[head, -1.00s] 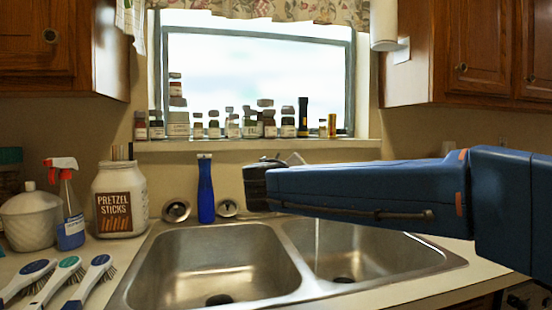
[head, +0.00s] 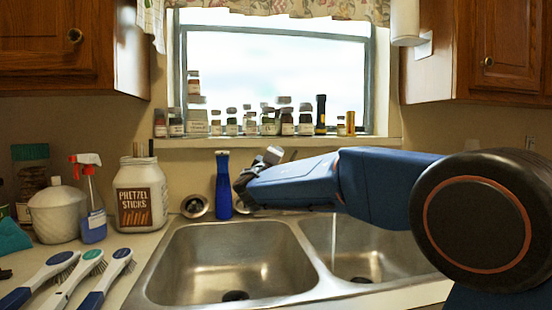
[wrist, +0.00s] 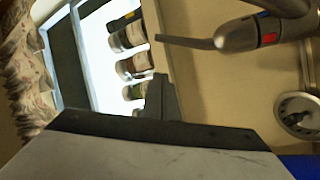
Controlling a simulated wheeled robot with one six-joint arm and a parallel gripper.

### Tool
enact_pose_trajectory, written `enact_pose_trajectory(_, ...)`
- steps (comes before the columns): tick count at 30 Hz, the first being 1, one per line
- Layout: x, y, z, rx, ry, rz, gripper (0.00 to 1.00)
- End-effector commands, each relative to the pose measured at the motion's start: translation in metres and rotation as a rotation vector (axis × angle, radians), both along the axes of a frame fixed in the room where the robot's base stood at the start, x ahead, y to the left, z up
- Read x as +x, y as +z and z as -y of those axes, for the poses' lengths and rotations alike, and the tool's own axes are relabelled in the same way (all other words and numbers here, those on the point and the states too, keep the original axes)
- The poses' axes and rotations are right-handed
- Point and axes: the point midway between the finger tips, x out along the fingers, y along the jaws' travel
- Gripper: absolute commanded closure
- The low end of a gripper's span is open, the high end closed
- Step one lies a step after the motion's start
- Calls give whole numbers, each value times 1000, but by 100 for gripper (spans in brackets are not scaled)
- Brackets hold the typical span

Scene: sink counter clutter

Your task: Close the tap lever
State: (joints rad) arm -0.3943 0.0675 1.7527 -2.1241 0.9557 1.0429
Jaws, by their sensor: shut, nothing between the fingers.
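The grey metal tap (wrist: 240,35) has a red and blue mark and shows at the upper right of the wrist view. Its thin lever (wrist: 185,42) sticks out from it toward the window side. My gripper (wrist: 163,98) is shut and empty, close to the lever with a visible gap in the picture. In the head view my gripper (head: 243,188) is over the back of the sink, and my arm hides most of the tap. A grey part of the tap (head: 272,155) shows above it. A thin water stream (head: 333,235) falls into the right basin.
A blue bottle (head: 223,185) stands just left of my gripper. Several small jars (head: 286,122) line the window sill (head: 260,142). A pretzel jar (head: 140,200), a spray bottle (head: 93,215) and brushes (head: 80,280) are at left. The left basin (head: 230,265) is empty.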

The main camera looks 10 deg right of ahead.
Motion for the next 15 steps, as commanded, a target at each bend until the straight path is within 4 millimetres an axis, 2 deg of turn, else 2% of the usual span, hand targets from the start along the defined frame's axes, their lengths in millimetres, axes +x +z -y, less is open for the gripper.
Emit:
enact_pose_trajectory(3,17,5,8,0,-1,1,100)
enact_pose_trajectory(12,46,14,21,0,-1,-1,100)
enact_pose_trajectory(15,42,10,27,0,-1,-1,100)
